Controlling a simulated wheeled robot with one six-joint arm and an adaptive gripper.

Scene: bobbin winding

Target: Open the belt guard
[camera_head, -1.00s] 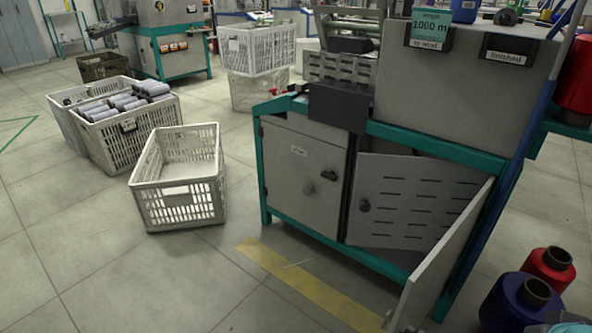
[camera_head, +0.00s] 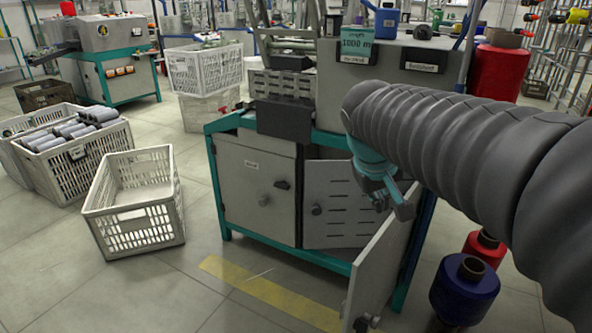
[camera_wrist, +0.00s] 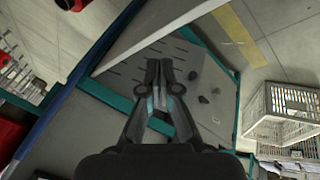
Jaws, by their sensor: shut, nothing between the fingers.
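The machine's lower cabinet has a grey slotted panel (camera_head: 338,199), which I take for the belt guard, with a dark knob (camera_head: 317,209) near its left edge. A dark gap shows above it; I cannot tell how far it stands open. A plain grey door (camera_head: 372,265) swings outward at its right. My gripper (camera_head: 403,210) is shut and empty, in front of the cabinet's upper right in the head view. In the wrist view my gripper (camera_wrist: 158,65) points toward the slotted panel (camera_wrist: 130,68). The panel's knob (camera_wrist: 192,75) lies right of the fingertips, apart from them.
A closed left cabinet door (camera_head: 250,190) sits beside the slotted panel. An empty white crate (camera_head: 135,225) stands on the floor at left, near a crate of grey bobbins (camera_head: 75,165). Blue (camera_head: 465,290) and red yarn cones stand right of the outward door. Floor in front is free.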

